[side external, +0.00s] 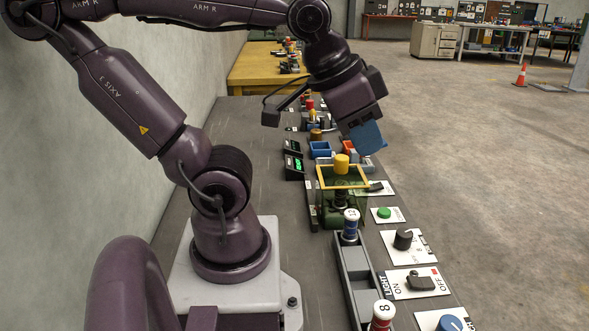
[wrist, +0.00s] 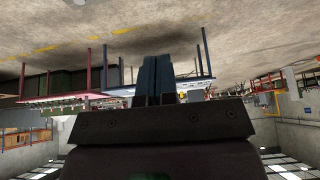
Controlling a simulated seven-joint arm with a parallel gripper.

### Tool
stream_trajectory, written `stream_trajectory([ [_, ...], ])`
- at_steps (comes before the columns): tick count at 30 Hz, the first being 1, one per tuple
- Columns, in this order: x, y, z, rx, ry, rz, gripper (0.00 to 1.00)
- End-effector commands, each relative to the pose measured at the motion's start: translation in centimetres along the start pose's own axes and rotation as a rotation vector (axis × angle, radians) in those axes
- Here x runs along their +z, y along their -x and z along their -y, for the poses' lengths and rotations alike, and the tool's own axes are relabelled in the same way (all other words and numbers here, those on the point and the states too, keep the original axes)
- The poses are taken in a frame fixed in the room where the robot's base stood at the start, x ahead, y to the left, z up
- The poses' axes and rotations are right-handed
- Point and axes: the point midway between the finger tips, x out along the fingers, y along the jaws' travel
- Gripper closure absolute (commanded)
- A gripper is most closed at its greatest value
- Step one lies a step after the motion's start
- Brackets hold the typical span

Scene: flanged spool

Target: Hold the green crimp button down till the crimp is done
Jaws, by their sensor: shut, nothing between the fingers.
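The green button (side external: 384,213) sits on a small white plate to the right of a fixture with a yellow-framed, see-through green guard (side external: 342,195). A yellow knob (side external: 341,164) stands up at the top of this fixture. Whether the button is the crimp button cannot be read from its label. My gripper (side external: 372,143) has blue fingers and is in the air above and beyond the button, clear of it. In the wrist view my gripper (wrist: 156,62) has its fingers together with nothing between them. The button does not show in the wrist view.
A black knob (side external: 403,239), a light switch (side external: 420,281) and a blue knob (side external: 450,323) line the right edge. A green-lit display (side external: 293,166) stands left.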

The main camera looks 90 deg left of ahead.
Motion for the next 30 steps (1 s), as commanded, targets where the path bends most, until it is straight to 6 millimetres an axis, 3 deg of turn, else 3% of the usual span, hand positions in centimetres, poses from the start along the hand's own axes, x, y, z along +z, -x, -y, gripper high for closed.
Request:
stream_trajectory([
  [9,0.0,-0.1,0.3,-0.007,0.013,0.006,1.00],
  [14,0.2,-1.9,1.5,-0.031,0.069,0.095,1.00],
  [23,-2.5,-6.3,6.5,-0.082,0.285,0.283,1.00],
  [30,-4.5,-10.8,12.1,-0.130,0.538,0.388,1.00],
])
